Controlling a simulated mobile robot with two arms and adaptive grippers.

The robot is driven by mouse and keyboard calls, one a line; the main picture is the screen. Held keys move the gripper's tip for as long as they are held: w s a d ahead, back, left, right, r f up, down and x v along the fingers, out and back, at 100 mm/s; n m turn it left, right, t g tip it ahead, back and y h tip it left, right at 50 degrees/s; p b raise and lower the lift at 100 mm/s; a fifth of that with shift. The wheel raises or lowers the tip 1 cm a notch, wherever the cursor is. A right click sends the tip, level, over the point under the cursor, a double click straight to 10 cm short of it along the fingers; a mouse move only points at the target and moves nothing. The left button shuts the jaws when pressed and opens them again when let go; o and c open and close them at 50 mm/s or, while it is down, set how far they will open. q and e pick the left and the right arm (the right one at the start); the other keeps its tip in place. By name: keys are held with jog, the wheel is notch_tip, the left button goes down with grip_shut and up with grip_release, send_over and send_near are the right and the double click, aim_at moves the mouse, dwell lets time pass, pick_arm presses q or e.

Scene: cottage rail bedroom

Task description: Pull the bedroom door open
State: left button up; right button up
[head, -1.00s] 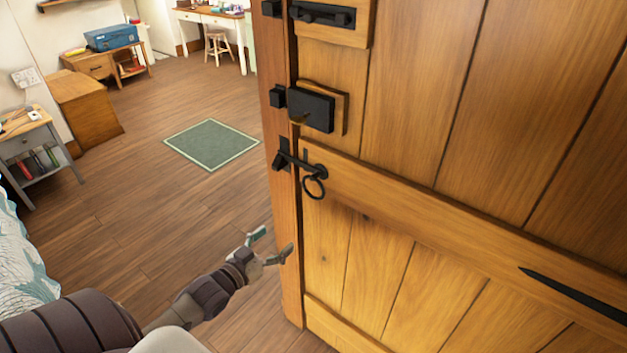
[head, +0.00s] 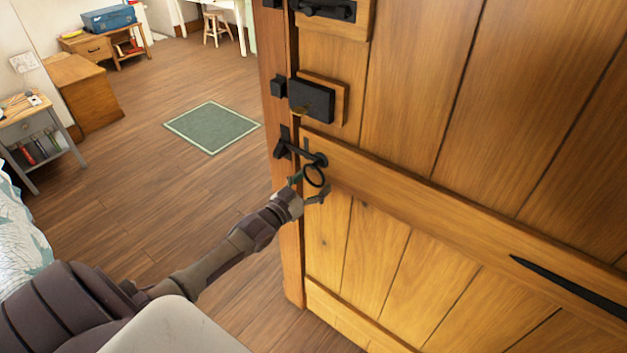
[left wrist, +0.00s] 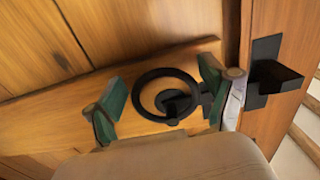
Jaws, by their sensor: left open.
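The wooden plank door (head: 420,90) fills the right of the head view, and its left edge lies against the wooden frame post (head: 289,230). A black latch bar (head: 303,152) crosses from the door to a catch on the post. A black ring handle (head: 315,176) hangs from the latch. My left gripper (head: 311,187) is open at the ring, its fingers on either side of it. In the left wrist view the ring (left wrist: 139,98) shows between the two open fingertips (left wrist: 162,98); I cannot tell whether they touch it. My right gripper is not in view.
A black lock box (head: 311,100) and a bolt (head: 325,10) sit on the door above the latch. A green rug (head: 212,127) lies on open floor to the left. A grey side table (head: 35,125) and a bed (head: 20,225) stand at far left.

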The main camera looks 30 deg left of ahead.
aim_at(304, 172)
pick_arm(q)
jog(key=shift+w+d, duration=0.1)
jog(key=shift+w, duration=0.2)
jog(key=c, duration=1.5)
jog(key=a+m, duration=0.1)
jog(key=m, duration=0.2)
jog(key=shift+a+r+b, duration=0.15)
jog(key=shift+a+b, duration=0.2)
jog(key=shift+b, duration=0.05)
jog(key=shift+w+a+r+m, duration=0.15)
jog(key=shift+a+m, duration=0.1)
jog(key=shift+m, duration=0.4)
jog(key=shift+s+a+r+m, duration=0.1)
jog(key=shift+a+m, duration=0.15)
jog(key=shift+m, duration=0.35)
jog(key=shift+w+a+r+m, duration=0.15)
jog(key=shift+a+m, duration=0.1)
jog(key=shift+m, duration=0.4)
